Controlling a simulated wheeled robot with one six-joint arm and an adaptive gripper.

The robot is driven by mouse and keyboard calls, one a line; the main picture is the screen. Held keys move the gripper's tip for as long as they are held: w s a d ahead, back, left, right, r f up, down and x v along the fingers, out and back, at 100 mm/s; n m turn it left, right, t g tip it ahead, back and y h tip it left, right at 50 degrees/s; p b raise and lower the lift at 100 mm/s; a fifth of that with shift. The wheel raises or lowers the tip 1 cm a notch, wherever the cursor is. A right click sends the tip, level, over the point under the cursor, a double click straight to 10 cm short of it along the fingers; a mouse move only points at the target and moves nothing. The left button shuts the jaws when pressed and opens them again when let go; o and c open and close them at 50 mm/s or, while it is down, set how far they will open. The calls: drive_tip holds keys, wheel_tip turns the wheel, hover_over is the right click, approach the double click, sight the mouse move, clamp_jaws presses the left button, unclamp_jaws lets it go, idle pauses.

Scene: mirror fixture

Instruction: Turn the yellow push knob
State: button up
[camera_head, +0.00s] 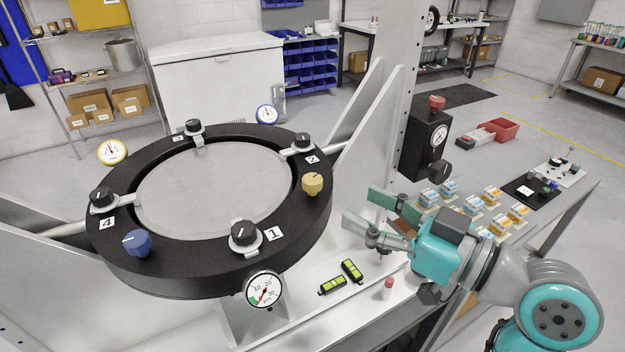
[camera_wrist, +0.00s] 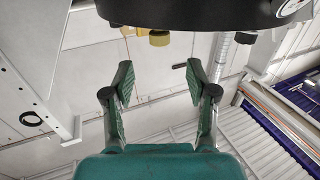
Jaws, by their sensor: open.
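The yellow push knob (camera_head: 313,184) stands on the right side of a black ring fixture (camera_head: 190,271), between the clamps labelled 1 and 2. My gripper (camera_head: 360,207) is open and empty, to the right of the ring and apart from the knob. Its two teal fingers point left toward the ring. In the wrist view my gripper (camera_wrist: 159,68) shows its fingers spread with nothing between them. The ring's dark edge (camera_wrist: 200,12) crosses the top there, with a small yellow part (camera_wrist: 159,38) below it; I cannot tell whether this is the knob.
A blue knob (camera_head: 137,243), several black clamps and a pressure gauge (camera_head: 264,289) sit around the ring. A grey upright (camera_head: 395,100) with a black box (camera_head: 426,140) rises behind my gripper. Green levels (camera_head: 341,278) and small boxes lie on the bench below.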

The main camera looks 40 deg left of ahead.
sight(320, 186)
drive_tip(key=a, duration=1)
drive_tip(key=shift+w+a, duration=0.15)
drive_tip(key=shift+a, duration=0.05)
drive_tip(key=shift+c, duration=0.2)
clamp_jaws()
